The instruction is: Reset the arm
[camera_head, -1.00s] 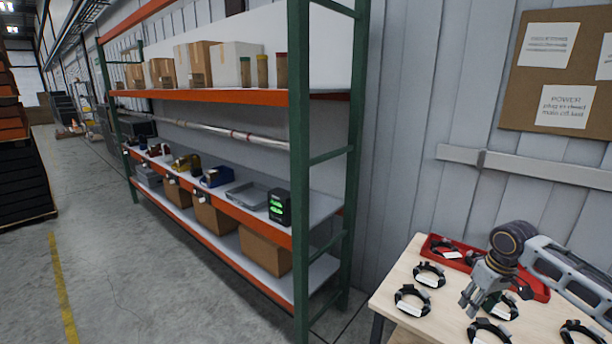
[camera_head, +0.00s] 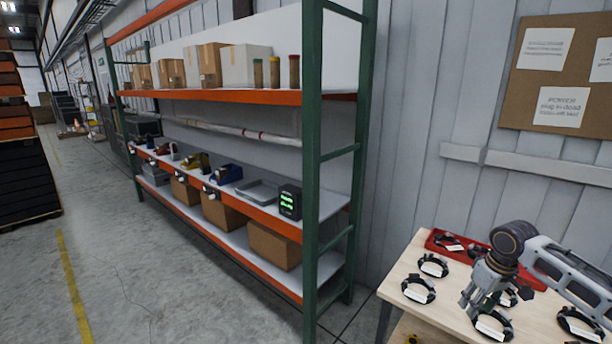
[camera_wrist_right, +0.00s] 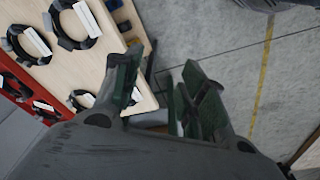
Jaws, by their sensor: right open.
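My right gripper (camera_head: 485,296) is over the light wooden table at the lower right of the head view. Its arm comes in from the right edge. In the right wrist view the gripper (camera_wrist_right: 158,95) has its fingers apart, with nothing between them. Floor and the table's edge show behind the fingers. My left gripper is not in view.
Several black strap loops with white tags (camera_head: 418,290) lie on the table (camera_head: 400,268). A red tray (camera_head: 436,240) is at its back, partly hidden by my arm. An orange and green rack (camera_head: 312,200) holds boxes and bins to the left. The floor (camera_head: 180,290) is open.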

